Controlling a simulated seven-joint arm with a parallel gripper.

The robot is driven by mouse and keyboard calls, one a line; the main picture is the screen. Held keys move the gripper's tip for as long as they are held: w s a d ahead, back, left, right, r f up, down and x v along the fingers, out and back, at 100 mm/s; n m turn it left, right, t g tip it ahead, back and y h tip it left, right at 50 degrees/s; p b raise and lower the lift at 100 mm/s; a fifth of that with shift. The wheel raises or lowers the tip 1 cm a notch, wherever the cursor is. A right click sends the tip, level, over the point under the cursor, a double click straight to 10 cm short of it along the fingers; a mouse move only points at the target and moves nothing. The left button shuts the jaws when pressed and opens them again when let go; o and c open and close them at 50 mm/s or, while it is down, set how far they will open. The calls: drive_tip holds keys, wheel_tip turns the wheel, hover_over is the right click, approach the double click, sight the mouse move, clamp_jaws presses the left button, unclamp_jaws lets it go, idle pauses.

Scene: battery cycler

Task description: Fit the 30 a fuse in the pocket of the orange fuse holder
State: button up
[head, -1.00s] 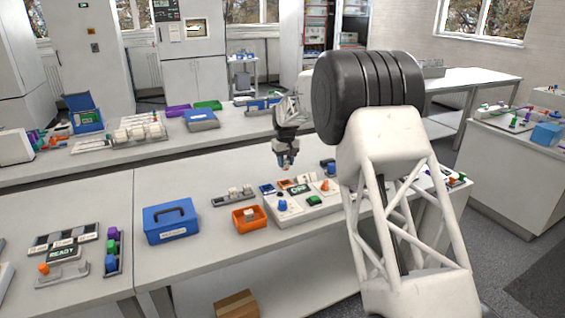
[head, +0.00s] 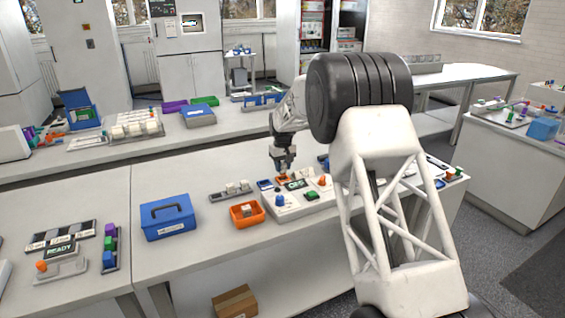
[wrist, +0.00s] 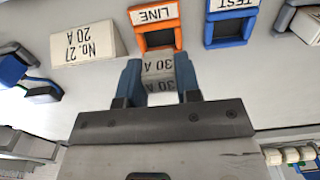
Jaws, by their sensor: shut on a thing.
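My gripper (wrist: 160,82) is shut on a grey fuse (wrist: 159,68) marked 30 A, held between its blue fingers. In the wrist view the fuse is directly in front of the orange fuse holder (wrist: 140,17), labelled LINE, which has a dark pocket (wrist: 159,39). The fuse's far end appears close to the pocket's near edge; I cannot tell whether they touch. In the head view my gripper (head: 282,168) is just above the orange holder (head: 281,180) on the white panel; the fuse is too small to make out there.
A blue holder labelled TEST (wrist: 232,30) stands right of the orange one in the wrist view. A pale block marked No. 27 20 A (wrist: 85,45) lies left. In the head view an orange bin (head: 246,214) and a blue case (head: 168,217) stand left of the panel.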

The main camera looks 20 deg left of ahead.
sight(283, 172)
drive_tip(key=shift+f, duration=1.3)
drive_tip(key=shift+f, duration=0.25)
drive_tip(key=o, duration=1)
drive_tip(key=shift+r, duration=0.1)
drive_tip(key=shift+r, duration=3.8)
